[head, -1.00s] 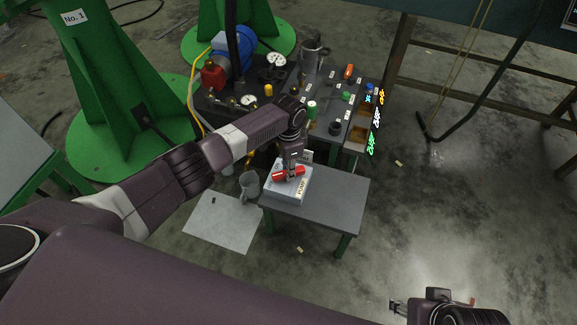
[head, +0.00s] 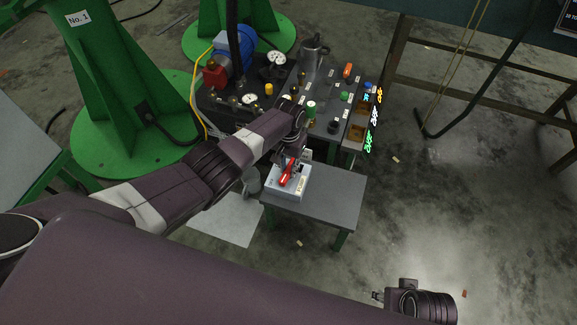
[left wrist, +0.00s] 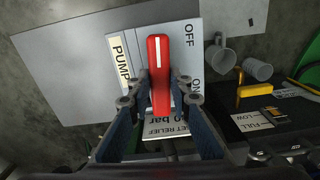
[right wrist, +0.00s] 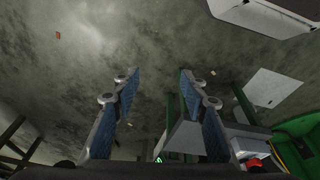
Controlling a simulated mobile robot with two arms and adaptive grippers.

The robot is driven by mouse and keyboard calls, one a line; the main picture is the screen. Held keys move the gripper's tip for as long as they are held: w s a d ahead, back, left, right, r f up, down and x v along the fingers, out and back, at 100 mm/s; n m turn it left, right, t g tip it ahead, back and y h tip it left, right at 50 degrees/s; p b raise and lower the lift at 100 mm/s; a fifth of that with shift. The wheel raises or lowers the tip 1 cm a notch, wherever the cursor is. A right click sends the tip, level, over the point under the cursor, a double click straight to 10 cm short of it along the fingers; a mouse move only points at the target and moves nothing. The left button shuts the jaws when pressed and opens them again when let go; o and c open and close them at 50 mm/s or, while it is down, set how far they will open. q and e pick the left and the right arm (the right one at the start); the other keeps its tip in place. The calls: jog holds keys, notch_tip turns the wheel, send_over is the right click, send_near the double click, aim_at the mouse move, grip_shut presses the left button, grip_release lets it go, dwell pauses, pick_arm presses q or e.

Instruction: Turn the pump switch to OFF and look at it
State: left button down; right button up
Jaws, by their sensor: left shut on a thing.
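The pump switch is a red handle (head: 286,174) on a pale box (head: 283,194) labelled PUMP, on the small grey table. My left gripper (head: 291,160) is above it, shut on the handle. In the left wrist view the red handle (left wrist: 158,75) lies between the two fingers. Its white-marked end lies beside the word OFF on the box face (left wrist: 180,48), and ON is lower on the same side. The fingers hide part of the box face. My right gripper (head: 377,296) is at the lower right, away from the table; its fingers (right wrist: 159,78) are apart and empty.
The small grey table (head: 335,196) has a bare right part. Behind it, a dark bench (head: 318,92) carries gauges, knobs and buttons. A grey mug (head: 250,183) is left of the box, near a pale sheet (head: 228,219). Open floor lies to the right.

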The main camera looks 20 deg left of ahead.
aim_at(289, 169)
pick_arm(q)
jog(key=shift+n, duration=0.6)
pick_arm(e)
jog(key=shift+f, duration=0.6)
jog(key=shift+s+f, duration=0.1)
pick_arm(q)
jog(key=c, duration=1.8)
grip_release()
jog(key=shift+o, duration=0.2)
jog(key=shift+r, duration=0.1)
notch_tip(289, 169, up, 12)
